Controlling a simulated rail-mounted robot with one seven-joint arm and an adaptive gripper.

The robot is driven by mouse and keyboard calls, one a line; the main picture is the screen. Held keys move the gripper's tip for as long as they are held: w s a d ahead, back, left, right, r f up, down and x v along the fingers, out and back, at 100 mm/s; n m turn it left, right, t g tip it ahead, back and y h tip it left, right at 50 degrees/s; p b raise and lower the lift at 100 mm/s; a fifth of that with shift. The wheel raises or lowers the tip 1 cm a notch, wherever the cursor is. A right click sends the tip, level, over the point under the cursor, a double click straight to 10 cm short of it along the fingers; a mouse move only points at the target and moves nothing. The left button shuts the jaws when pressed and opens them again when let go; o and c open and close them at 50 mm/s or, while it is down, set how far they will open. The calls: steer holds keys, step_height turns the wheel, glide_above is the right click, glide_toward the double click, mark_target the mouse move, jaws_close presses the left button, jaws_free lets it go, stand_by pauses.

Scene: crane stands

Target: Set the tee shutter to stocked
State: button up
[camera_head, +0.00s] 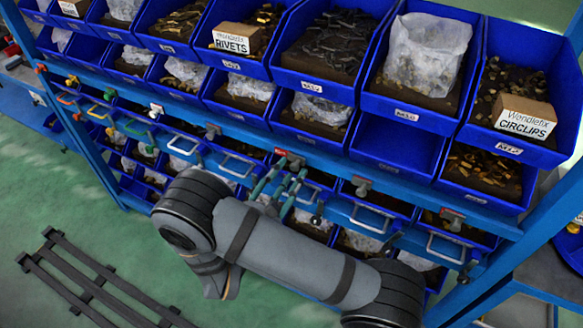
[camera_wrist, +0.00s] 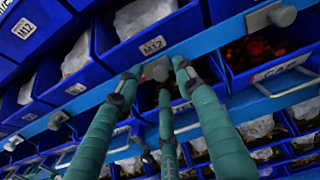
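My gripper (camera_head: 283,180) is at the blue rail between the upper and lower bin rows. In the wrist view my gripper (camera_wrist: 155,72) has its teal fingers spread, with two tips either side of a grey knob (camera_wrist: 157,70) below a bin marked M12. A gap shows between the knob and the fingers. In the head view a red-marked knob (camera_head: 286,155) is just beyond the fingertips. I can read no label saying tee, so I cannot tell which shutter it is. My arm hides part of the lower bins.
Another grey knob (camera_wrist: 282,15) is to the right, above a bin marked CAP (camera_wrist: 280,68). More knobs line the rail, such as one at the right (camera_head: 362,185). Wire handles (camera_head: 372,217) stick out below it. A black slatted frame (camera_head: 85,280) lies on the green floor.

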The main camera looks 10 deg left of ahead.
steer(key=shift+w+d, duration=0.2)
steer(key=shift+w, duration=0.5)
steer(key=c, duration=0.3)
jaws_close()
